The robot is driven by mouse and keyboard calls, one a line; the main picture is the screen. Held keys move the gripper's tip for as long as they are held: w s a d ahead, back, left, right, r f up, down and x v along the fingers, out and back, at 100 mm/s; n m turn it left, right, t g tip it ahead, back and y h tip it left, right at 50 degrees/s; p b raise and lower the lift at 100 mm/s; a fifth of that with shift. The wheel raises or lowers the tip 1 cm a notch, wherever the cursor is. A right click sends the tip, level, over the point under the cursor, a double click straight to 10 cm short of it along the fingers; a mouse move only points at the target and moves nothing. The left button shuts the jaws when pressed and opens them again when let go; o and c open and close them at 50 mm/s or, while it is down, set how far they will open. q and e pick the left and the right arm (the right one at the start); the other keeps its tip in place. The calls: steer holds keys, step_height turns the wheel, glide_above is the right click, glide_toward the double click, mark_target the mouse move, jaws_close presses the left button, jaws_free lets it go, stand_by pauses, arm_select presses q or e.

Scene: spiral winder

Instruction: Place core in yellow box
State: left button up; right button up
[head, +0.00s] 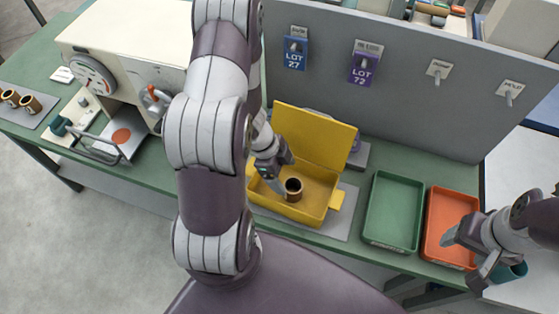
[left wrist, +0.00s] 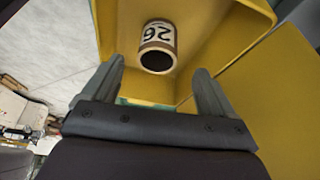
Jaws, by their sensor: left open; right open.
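A brown core (head: 293,190) stands inside the open yellow box (head: 314,213), with its dark open end up. My left gripper (head: 272,180) reaches into the box just left of the core. It is open and empty, as the left wrist view (left wrist: 161,78) shows. My right gripper (head: 462,262) is open and empty by the orange tray at the right. The yellow lid (head: 313,138) stands raised at the back of the box.
A green tray (head: 394,210) and an orange tray (head: 447,220) lie right of the box. A grey panel (head: 400,100) with hooks and LOT tags rises behind. A cream winder machine (head: 125,40) stands at the left, with several brown cores (head: 30,104) on a plate beside it.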

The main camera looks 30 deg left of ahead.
arm_select(q)
steer(key=w+a+r+n+t+y+p, duration=0.1)
steer(key=w+r+n+y, duration=0.2)
steer(key=r, duration=0.4)
steer(key=w+a+r+n+t+y, duration=0.1)
steer(key=a+r+n+y, duration=0.1)
steer(key=r+n, duration=0.4)
steer(key=s+d+r+n+g, duration=0.1)
steer(key=s+d+r+n, duration=0.4)
steer(key=s+d+r, duration=0.1)
steer(key=shift+s+d+n+g+h, duration=0.35)
steer(key=shift+s+d, duration=0.25)
steer(key=shift+d, duration=0.55)
arm_select(e)
step_height(320, 180, up, 2)
steer(key=shift+w+r, duration=0.1)
arm_select(q)
steer(key=shift+s+r, duration=0.1)
steer(key=shift+s, duration=0.05)
arm_select(e)
steer(key=shift+s, duration=0.2)
steer(key=shift+w, duration=0.1)
